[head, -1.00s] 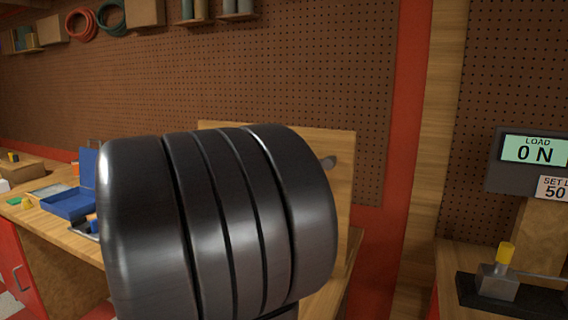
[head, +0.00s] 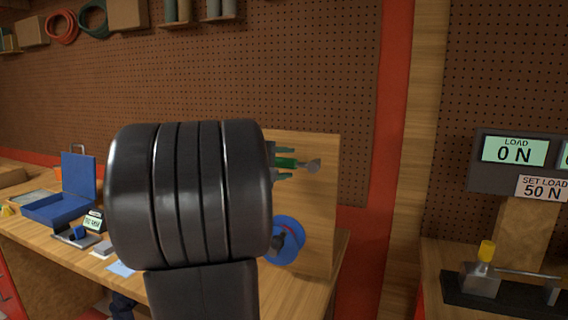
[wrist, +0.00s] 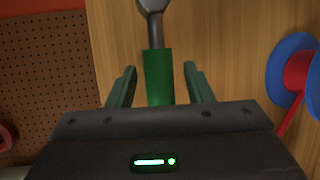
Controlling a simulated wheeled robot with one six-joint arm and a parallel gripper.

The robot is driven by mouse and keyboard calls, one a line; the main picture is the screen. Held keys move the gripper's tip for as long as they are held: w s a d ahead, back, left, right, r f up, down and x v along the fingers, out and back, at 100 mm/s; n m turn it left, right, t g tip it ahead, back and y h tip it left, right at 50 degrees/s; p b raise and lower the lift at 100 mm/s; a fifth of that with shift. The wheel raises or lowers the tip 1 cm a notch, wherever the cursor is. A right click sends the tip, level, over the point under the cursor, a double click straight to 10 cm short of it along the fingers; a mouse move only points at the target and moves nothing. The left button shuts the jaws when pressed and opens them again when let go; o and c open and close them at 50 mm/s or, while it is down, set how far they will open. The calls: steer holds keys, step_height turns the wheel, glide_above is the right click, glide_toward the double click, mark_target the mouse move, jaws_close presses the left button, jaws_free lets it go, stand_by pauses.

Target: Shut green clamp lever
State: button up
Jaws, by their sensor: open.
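The green clamp lever (wrist: 158,78) has a green grip and a grey metal end at the wooden board. In the wrist view it stands between the two dark green fingers of my gripper (wrist: 160,70), with a gap on each side. My gripper is open. In the head view the lever's green grip (head: 286,163) shows just right of my dark wrist, between the fingertips of my gripper (head: 284,160). My wrist hides part of the board and the clamp's surroundings.
A blue disc (head: 289,225) sits low on the wooden board (head: 318,205); it shows with a red hub in the wrist view (wrist: 284,72). A blue case (head: 55,207) and small items lie on the left bench. A load display (head: 514,150) reads 0 N at right.

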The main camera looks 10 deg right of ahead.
jaws_close()
steer(key=shift+r, duration=0.15)
steer(key=shift+s+d+r+m+y+b, duration=0.1)
steer(key=shift+r+m+y+b, duration=0.6)
steer(key=shift+m, duration=0.4)
steer(key=shift+s+d+r+m+y, duration=0.15)
steer(key=shift+d+r+m+y, duration=0.1)
steer(key=shift+r+m+y, duration=0.3)
steer(key=shift+s+d+r+m+y, duration=0.2)
steer(key=shift+r+m+y, duration=0.15)
steer(key=shift+r+m, duration=0.35)
steer(key=shift+s+d+r+m+t+y, duration=0.25)
steer(key=shift+d+r+m+t+y, duration=0.2)
steer(key=shift+r+m, duration=0.25)
steer(key=shift+s+d+r+m+t+y, duration=0.4)
steer(key=shift+d+r+m+t+y, duration=0.15)
steer(key=shift+m+y, duration=0.4)
